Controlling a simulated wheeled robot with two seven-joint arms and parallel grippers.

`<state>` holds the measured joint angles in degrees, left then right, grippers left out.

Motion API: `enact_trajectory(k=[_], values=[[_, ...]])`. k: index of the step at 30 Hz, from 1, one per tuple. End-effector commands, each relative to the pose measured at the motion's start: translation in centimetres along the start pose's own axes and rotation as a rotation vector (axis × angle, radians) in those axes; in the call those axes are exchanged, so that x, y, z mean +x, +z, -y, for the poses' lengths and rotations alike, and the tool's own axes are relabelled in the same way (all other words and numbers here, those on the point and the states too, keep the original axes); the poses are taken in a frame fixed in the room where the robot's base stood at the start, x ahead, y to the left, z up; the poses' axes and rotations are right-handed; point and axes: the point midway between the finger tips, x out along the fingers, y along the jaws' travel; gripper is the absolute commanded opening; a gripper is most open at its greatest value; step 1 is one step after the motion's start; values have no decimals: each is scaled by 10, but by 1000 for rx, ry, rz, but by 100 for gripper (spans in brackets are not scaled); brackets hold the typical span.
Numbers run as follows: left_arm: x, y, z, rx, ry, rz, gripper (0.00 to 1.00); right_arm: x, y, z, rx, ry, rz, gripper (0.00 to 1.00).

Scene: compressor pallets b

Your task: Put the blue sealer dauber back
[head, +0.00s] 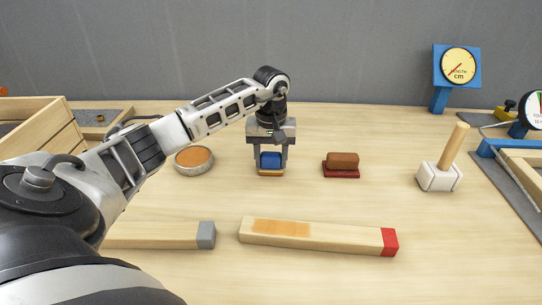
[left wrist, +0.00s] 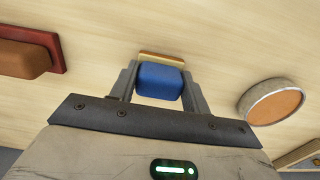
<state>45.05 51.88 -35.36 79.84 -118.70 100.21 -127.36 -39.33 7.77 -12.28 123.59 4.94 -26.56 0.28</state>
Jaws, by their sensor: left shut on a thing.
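The blue sealer dauber (head: 271,160) is between the fingers of my left gripper (head: 270,165), which is shut on it and points down at the table. In the left wrist view the blue block (left wrist: 160,82) sits between both fingertips of the gripper (left wrist: 160,85). A tan-orange strip (head: 271,173) shows just below the block, and also in the wrist view (left wrist: 162,57); I cannot tell whether it is part of the dauber or a separate base. My right gripper is not in view.
A round tin (head: 194,170) with orange contents stands left of the gripper. A brown block on a red base (head: 341,174) is to the right. A red-ended beam (head: 340,237) with an orange patch and a grey-ended beam (head: 160,235) lie in front. A mallet (head: 440,178) stands farther right.

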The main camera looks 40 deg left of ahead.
Motion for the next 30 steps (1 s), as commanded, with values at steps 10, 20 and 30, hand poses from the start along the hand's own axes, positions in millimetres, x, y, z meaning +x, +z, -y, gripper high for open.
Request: enact_trajectory(k=[10, 20, 30], values=[[2, 0, 0, 0, 1, -1, 69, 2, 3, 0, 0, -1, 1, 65], [-2, 0, 0, 0, 1, 0, 69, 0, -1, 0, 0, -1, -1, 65], [-60, -1, 0, 0, 5, -6, 69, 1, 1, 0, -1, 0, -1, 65]])
